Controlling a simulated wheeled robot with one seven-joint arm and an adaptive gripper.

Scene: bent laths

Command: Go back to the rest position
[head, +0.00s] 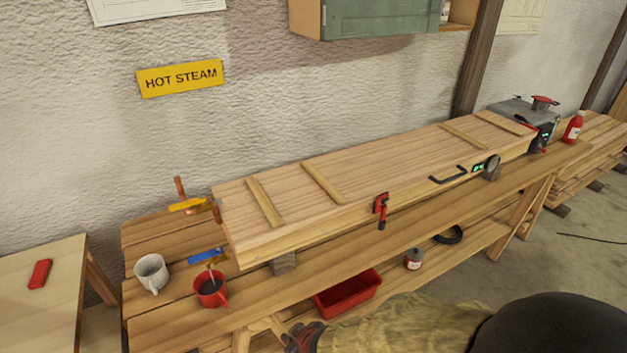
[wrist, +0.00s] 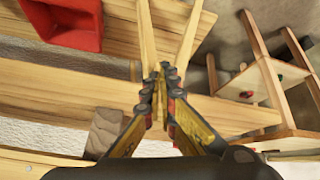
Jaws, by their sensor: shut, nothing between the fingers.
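My gripper (wrist: 163,76) is shut with nothing between its fingertips in the wrist view. In the head view, my gripper (head: 303,338) shows at the bottom edge, low in front of the bench and below the red bin, at the end of my tan-sleeved arm. It appears apart from the bench top. The long wooden steam box (head: 350,180) lies on the bench, with a red-handled clamp (head: 381,208) on its front edge. In the wrist view, bench timbers (wrist: 60,95) lie behind my fingers.
A red bin (head: 348,296) sits on the lower shelf, close to my gripper; it also shows in the wrist view (wrist: 68,20). A white mug (head: 151,272) and a red mug (head: 211,289) stand at the bench's left end. Open floor (head: 590,265) lies at right.

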